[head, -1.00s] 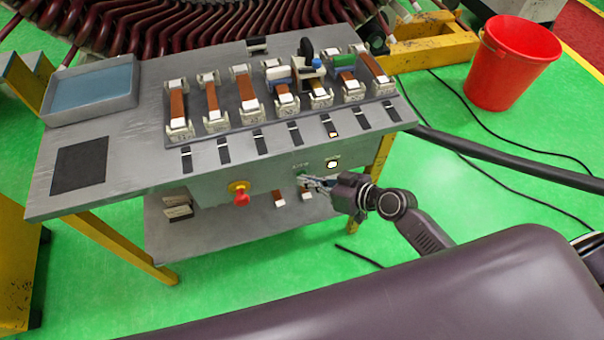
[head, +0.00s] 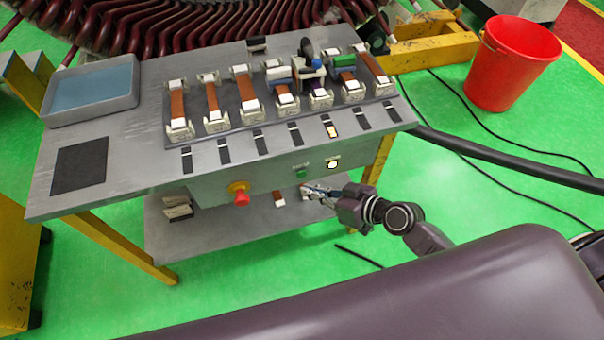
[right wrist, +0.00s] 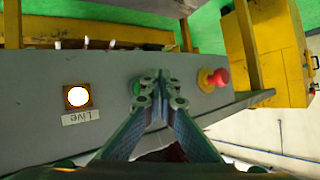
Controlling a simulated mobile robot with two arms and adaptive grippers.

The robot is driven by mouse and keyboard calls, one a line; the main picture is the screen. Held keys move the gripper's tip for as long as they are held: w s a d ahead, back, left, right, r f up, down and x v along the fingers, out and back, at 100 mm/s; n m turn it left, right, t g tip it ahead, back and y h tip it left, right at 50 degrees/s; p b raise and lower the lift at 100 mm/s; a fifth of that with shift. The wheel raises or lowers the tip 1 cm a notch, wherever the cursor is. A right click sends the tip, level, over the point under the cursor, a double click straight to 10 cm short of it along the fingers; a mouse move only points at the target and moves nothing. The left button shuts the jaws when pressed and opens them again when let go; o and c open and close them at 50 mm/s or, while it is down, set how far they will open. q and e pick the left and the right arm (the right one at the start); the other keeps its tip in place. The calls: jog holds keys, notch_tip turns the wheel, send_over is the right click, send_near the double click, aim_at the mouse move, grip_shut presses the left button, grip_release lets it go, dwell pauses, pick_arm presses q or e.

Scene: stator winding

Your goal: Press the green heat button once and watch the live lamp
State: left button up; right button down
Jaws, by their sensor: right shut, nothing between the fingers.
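The green heat button (head: 301,173) is on the front panel of the grey bench. In the right wrist view the green button (right wrist: 136,87) is partly hidden behind my fingers. My right gripper (head: 306,187) is shut and empty, its tips just below and in front of the button, seemingly apart from it. It shows also in the right wrist view (right wrist: 158,84). The live lamp (head: 333,163) glows white, right of the button; in the right wrist view the lamp (right wrist: 77,96) is lit above an upside-down "Live" label. My left gripper is not seen.
A red mushroom knob (head: 240,195) sits left of the button on the same panel. Clamped copper strips (head: 246,95) line the bench top, and one slot marker (head: 333,131) glows orange. A red bucket (head: 512,62) stands on the green floor to the right.

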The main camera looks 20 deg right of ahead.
jog(key=shift+s, duration=1.7)
jog(key=s+d+f+m+g+h, duration=0.1)
jog(key=s+d+f+h, duration=0.2)
jog(key=f, duration=0.5)
jog(key=s+d+f+m+g+h, duration=0.1)
jog(key=s+d+f, duration=0.25)
jog(key=f, duration=0.55)
jog(key=s+d+f+m+g+h, duration=0.1)
jog(key=s+d+f+h, duration=0.2)
jog(key=f, duration=0.5)
jog(key=s+f+g, duration=0.1)
jog(key=s+f, duration=0.4)
jog(key=s, duration=0.3)
jog(key=s+f+g, duration=0.2)
jog(key=s+f, duration=0.3)
jog(key=s, duration=0.4)
jog(key=s+f+g+h, duration=0.1)
jog(key=s+f+g, duration=0.1)
jog(key=s+f, duration=0.3)
jog(key=s, duration=0.3)
jog(key=shift+s, duration=0.25)
